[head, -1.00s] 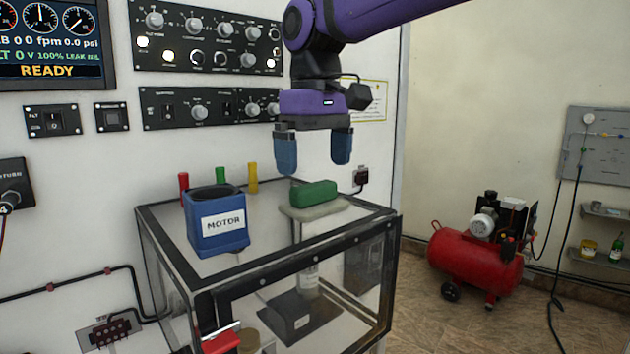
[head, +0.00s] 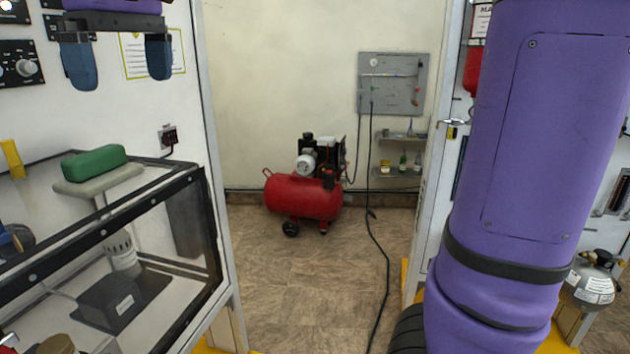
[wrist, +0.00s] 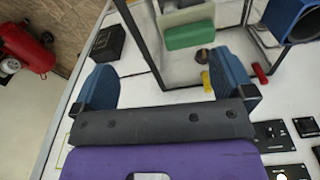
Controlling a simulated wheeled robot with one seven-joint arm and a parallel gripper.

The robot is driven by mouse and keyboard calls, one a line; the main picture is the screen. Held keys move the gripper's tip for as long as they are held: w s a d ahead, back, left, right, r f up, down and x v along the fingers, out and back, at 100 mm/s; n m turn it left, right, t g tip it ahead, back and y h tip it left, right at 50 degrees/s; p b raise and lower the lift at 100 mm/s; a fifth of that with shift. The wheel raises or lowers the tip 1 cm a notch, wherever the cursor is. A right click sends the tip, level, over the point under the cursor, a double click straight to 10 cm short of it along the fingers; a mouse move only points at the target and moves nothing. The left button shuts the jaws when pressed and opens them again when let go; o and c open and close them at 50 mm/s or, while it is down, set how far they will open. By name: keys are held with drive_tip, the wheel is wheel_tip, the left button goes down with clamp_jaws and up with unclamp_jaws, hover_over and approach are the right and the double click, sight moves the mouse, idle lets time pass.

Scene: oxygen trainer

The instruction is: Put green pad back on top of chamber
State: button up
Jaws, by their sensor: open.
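The green pad (head: 95,163) lies on a pale flat plate (head: 98,182) on top of the clear, black-framed chamber (head: 110,226), at the left of the head view. My gripper (head: 117,72) is open and empty, in the air above the pad and apart from it. In the wrist view the green pad (wrist: 190,36) shows beyond the fingers of my gripper (wrist: 162,80), with nothing between them.
A red compressor (head: 303,195) stands on the floor to the right.

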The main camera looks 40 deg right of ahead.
drive_tip(key=s+d+f+m+t, duration=0.4)
drive_tip(key=s+d+f+m, duration=0.1)
drive_tip(key=s+d+f, duration=1.1)
drive_tip(key=shift+s+d+f+m+t, duration=0.25)
drive_tip(key=shift+d+m+t, duration=0.05)
drive_tip(key=shift+d, duration=1.1)
